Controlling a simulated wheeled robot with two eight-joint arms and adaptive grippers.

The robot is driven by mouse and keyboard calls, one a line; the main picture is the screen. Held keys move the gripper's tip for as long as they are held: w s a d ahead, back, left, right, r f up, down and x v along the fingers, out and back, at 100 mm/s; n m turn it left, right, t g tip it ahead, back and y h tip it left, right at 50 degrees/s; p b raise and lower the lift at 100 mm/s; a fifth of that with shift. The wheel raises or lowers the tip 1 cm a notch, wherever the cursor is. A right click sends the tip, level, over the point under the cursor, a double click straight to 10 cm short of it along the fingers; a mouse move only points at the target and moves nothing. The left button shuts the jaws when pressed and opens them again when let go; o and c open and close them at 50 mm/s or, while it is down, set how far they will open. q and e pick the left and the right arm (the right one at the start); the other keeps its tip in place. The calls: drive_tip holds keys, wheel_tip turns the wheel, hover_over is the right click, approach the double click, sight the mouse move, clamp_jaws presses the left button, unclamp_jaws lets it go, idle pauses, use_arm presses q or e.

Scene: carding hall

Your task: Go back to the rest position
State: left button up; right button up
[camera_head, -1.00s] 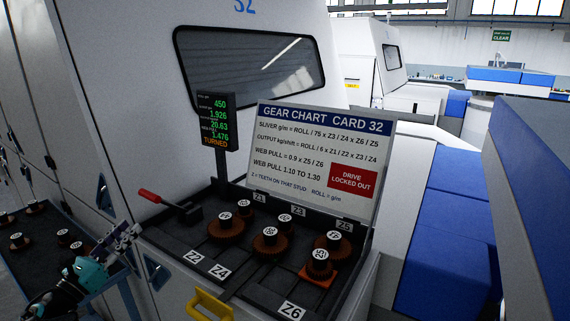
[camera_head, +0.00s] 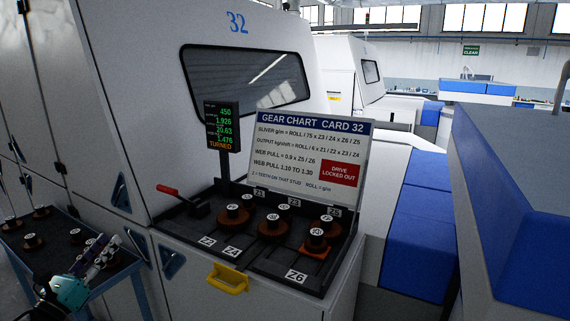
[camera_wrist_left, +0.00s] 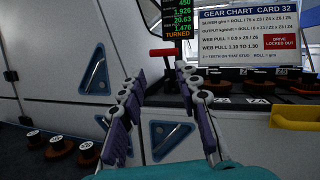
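My left gripper (camera_head: 103,252) is at the lower left of the head view, over the edge of a side cart. In the left wrist view the left gripper (camera_wrist_left: 166,95) shows its two fingers spread apart with nothing between them. It is open and empty, in front of the white machine side and clear of the gear tray. My right gripper is in neither view.
The gear tray (camera_head: 262,258) on card 32 holds several brown gears, with a red-handled lever (camera_head: 167,189) and a yellow handle (camera_head: 228,279) near it. The gear chart (camera_head: 308,150) stands behind. A side cart (camera_head: 95,272) with more gears stands at left.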

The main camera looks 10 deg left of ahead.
use_arm(q)
drive_tip(key=w+d+r+n+y, duration=0.4)
drive_tip(key=n+y, duration=0.3)
drive_tip(key=n, duration=0.6)
drive_tip(key=s+d+f+n+g+y, duration=0.35)
drive_tip(key=d+n, duration=0.25)
drive_tip(key=n, duration=0.6)
drive_tip(key=s+d+f+n+g+h, duration=0.3)
drive_tip(key=s+d+f+n+g, duration=0.2)
drive_tip(key=s+d+f, duration=0.3)
drive_tip(key=s+d+f+n+g+h, duration=0.4)
drive_tip(key=s+d+f, duration=0.5)
drive_tip(key=d+f, duration=0.5)
drive_tip(key=shift+f+n+g, duration=0.35)
drive_tip(key=shift+n+g, duration=0.5)
drive_tip(key=shift+n, duration=0.05)
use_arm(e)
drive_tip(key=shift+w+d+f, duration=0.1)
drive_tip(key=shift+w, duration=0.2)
